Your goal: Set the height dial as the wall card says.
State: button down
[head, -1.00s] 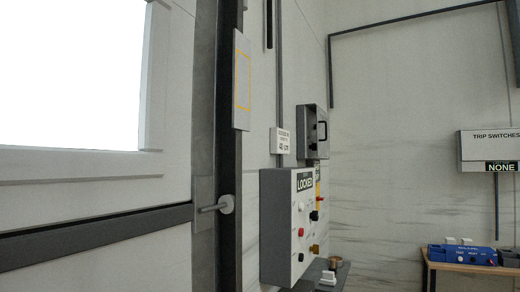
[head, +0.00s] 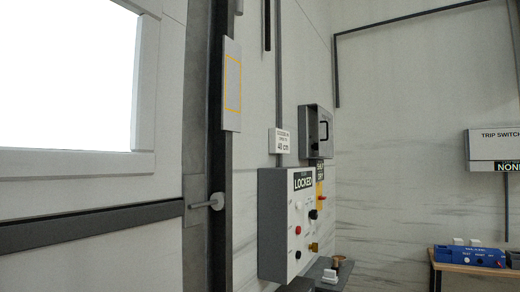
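The control box (head: 285,222) carries a LOCKED sign and several small knobs and buttons, including a red one (head: 298,230) and a black one (head: 313,214). I cannot tell which of these, if any, is the height dial. My gripper is not in view.
A door with a bright window and lever handle (head: 207,202) fills the left. A grey box (head: 315,134) hangs beyond the card. At right are a TRIP SWITCHES box (head: 492,150) and a bench (head: 462,268) with a blue unit (head: 469,255).

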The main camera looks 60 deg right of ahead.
aim_at(313, 214)
jog(key=u, duration=0.4)
jog(key=k, duration=1.55)
jog(key=z, duration=1.7)
jog(key=i, duration=0.55)
jog(key=u, duration=0.05)
